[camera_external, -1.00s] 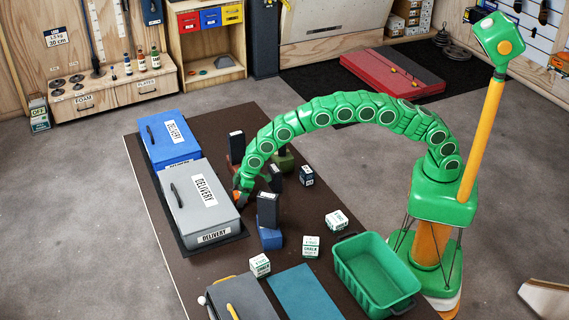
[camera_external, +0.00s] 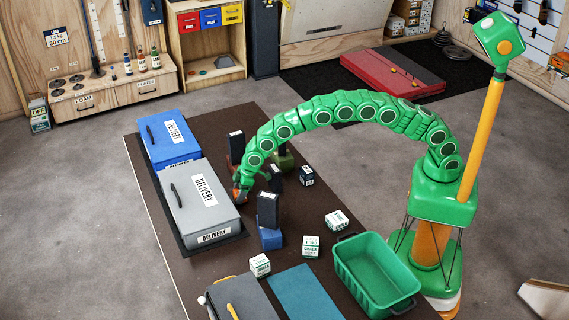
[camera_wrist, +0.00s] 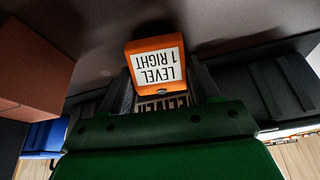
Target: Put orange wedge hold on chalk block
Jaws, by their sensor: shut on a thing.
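My gripper (camera_wrist: 165,100) is shut on an orange piece (camera_wrist: 158,45) with a white label reading "LEVEL 1 RIGHT", upside down in the wrist view. This looks like the orange wedge hold. In the external view my gripper (camera_external: 240,190) is low beside the grey delivery box, and the orange piece is mostly hidden there. White chalk blocks stand on the table's right part: one (camera_external: 260,265) near the grey case, one (camera_external: 311,246) in the middle, and a tipped one (camera_external: 337,220) by the green bin. A dark block (camera_external: 306,176) with a white label stands farther back.
The grey delivery box (camera_external: 193,215) and blue delivery box (camera_external: 160,150) line the table's left side. A dark upright piece on a blue base (camera_external: 270,239) stands near my gripper. A green bin (camera_external: 345,280) and a teal mat (camera_external: 302,292) are at the front.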

